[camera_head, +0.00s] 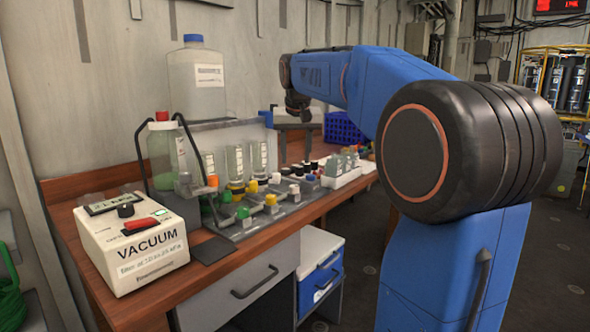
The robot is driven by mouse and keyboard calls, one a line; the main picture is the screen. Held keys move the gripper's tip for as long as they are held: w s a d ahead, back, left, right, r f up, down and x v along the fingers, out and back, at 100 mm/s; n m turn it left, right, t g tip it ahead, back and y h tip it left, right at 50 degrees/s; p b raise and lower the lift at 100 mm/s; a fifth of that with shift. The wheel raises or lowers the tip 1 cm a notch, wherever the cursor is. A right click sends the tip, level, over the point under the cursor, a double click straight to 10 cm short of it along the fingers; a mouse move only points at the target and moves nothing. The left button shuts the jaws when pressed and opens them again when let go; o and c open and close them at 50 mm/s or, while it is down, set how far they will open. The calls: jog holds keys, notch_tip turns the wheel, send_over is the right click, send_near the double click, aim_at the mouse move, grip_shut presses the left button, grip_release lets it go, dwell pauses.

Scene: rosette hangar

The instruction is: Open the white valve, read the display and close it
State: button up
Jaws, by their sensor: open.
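A row of valves with coloured knobs runs along the grey manifold on the bench. The white valve knob (294,189) is right of the yellow ones, and a second white knob (276,178) sits just behind it. The display (113,204) is on top of the cream VACUUM box (140,243) at the left; its characters are too small to read surely. My blue arm reaches in from the right.
Glass cylinders (235,163) stand upright behind the knobs. A green bottle with a red cap (165,155) and a large white jug (196,80) stand behind. A white rack (345,176) of small items is at the right. The bench's front edge (215,258) is mostly clear.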

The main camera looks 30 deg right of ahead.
jog(key=v, duration=0.6)
dwell(0.4)
jog(key=s+a+f+n, duration=0.1)
jog(key=s+a+f, duration=0.4)
jog(key=s+f, duration=0.5)
jog(key=s+a+f+n+y, duration=0.1)
jog(key=s+a+f, duration=0.4)
jog(key=s+f, duration=0.6)
jog(key=s+a+f+n+y, duration=0.1)
jog(key=s+a+f+n, duration=0.2)
jog(key=s+f, duration=0.8)
jog(key=shift+s+a+t, duration=0.25)
jog(key=shift+a+t, duration=0.15)
jog(key=shift+a, duration=0.7)
